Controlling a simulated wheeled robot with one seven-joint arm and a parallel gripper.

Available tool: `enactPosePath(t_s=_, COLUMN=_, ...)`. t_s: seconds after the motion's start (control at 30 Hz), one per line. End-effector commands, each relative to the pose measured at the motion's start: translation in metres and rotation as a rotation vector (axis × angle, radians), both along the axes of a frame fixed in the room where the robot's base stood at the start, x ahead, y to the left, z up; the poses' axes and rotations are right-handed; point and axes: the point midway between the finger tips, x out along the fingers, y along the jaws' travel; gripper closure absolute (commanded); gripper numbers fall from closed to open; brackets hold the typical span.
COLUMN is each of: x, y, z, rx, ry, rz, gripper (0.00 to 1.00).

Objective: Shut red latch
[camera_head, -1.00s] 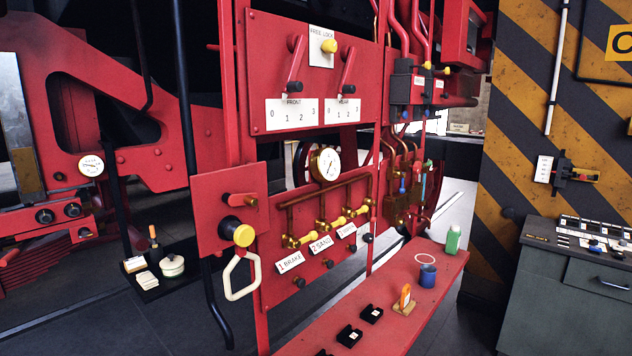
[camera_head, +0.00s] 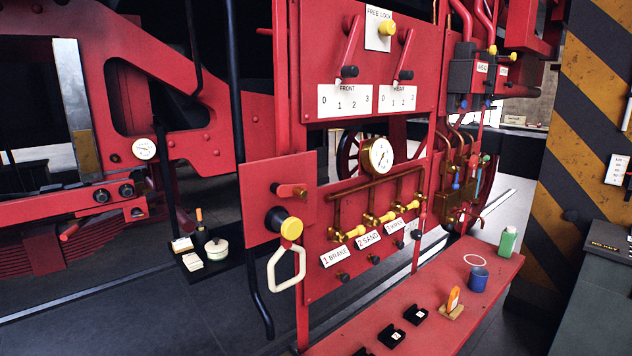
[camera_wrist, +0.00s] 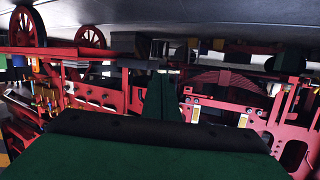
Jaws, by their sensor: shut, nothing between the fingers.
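Another small red handle (camera_head: 70,232) shows on the red frame at the far left. My gripper (camera_wrist: 166,72) is shut and empty in the wrist view, apart from the red machinery. It is not visible in the head view.
A red bench (camera_head: 440,310) with a blue cup (camera_head: 478,279) and a green bottle (camera_head: 508,242) juts out at right. A dark tray (camera_head: 212,262) with small items sits left of the panel. A striped pillar (camera_head: 590,120) stands at right. Dark floor is open at lower left.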

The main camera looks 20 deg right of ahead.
Motion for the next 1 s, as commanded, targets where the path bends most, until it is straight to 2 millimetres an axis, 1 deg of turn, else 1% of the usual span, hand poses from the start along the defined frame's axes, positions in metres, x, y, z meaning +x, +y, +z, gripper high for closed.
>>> enactPosePath(t_s=0.03, x=0.016, y=-0.004, z=-0.004, rx=0.023, ry=-0.010, rz=-0.021, gripper=1.00)
enactPosePath(t_s=0.27, x=0.088, y=-0.023, z=-0.025, rx=0.161, ry=-0.022, rz=-0.098, gripper=1.00)
enactPosePath(t_s=0.4, x=0.134, y=-0.037, z=-0.029, rx=0.245, ry=-0.033, rz=-0.130, gripper=1.00)
enactPosePath(t_s=0.53, x=0.179, y=-0.051, z=-0.025, rx=0.321, ry=-0.045, rz=-0.146, gripper=1.00)
enactPosePath(t_s=0.67, x=0.223, y=-0.067, z=-0.015, rx=0.393, ry=-0.061, rz=-0.152, gripper=1.00)
enactPosePath(t_s=0.7, x=0.236, y=-0.072, z=-0.010, rx=0.413, ry=-0.065, rz=-0.152, gripper=1.00)
enactPosePath(t_s=0.77, x=0.256, y=-0.080, z=-0.002, rx=0.443, ry=-0.073, rz=-0.148, gripper=1.00)
enactPosePath(t_s=0.8, x=0.269, y=-0.086, z=0.005, rx=0.463, ry=-0.078, rz=-0.145, gripper=1.00)
enactPosePath(t_s=0.87, x=0.288, y=-0.094, z=0.015, rx=0.491, ry=-0.084, rz=-0.138, gripper=1.00)
enactPosePath(t_s=1.0, x=0.330, y=-0.115, z=0.046, rx=0.549, ry=-0.102, rz=-0.113, gripper=1.00)
